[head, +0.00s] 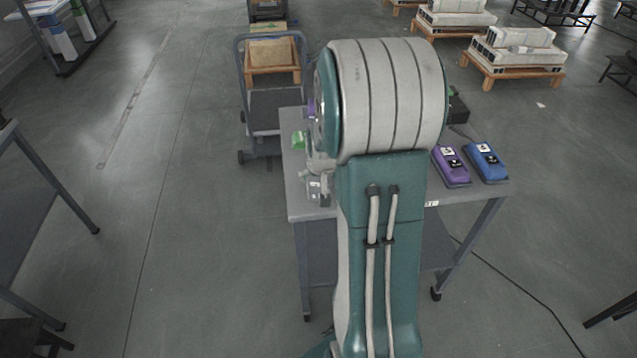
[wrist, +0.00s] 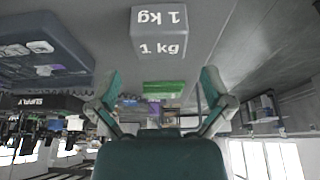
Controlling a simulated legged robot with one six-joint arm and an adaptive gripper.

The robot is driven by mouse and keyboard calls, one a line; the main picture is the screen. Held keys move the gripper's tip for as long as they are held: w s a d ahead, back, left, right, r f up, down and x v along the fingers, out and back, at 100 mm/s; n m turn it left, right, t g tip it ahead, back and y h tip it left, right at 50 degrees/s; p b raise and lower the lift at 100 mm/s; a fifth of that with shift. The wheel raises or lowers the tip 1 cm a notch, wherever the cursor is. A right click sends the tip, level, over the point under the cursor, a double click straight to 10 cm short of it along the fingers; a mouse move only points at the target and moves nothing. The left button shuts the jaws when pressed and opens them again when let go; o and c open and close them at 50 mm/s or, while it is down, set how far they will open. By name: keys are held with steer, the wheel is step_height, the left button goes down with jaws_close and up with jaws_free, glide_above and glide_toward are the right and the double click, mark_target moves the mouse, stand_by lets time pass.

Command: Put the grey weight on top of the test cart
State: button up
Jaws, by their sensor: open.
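The grey weight (wrist: 158,34) is a block marked "1 kg" on two faces, at the top centre of the wrist view. It rests on a grey surface, ahead of my gripper (wrist: 160,82). My gripper's two green-and-grey fingers are spread wide, with nothing held between them, and the weight is apart from them. In the head view my arm hides the gripper, and I cannot make out the weight. I cannot tell for certain which thing is the test cart; a grey wheeled table (head: 465,198) stands beneath my arm.
A purple device (head: 450,166) and a blue device (head: 485,161) lie on the table's right side. A green item (head: 299,140) is at its left; a green block also shows in the wrist view (wrist: 163,90). A platform trolley (head: 275,105) stands behind.

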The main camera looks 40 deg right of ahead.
steer(key=s+a+r+n+t, duration=0.1)
steer(key=s+a+r+n, duration=0.35)
steer(key=a+r, duration=1.05)
steer(key=s+a+r+n+y, duration=0.1)
steer(key=s+a+r, duration=0.3)
steer(key=s+a, duration=0.6)
steer(key=s+y, duration=0.1)
steer(key=s, duration=0.2)
steer(key=shift+s+n+t, duration=0.2)
steer(key=shift+n+t, duration=0.1)
steer(key=shift+n, duration=0.05)
steer(key=shift+a+r, duration=0.1)
steer(key=shift+a, duration=0.05)
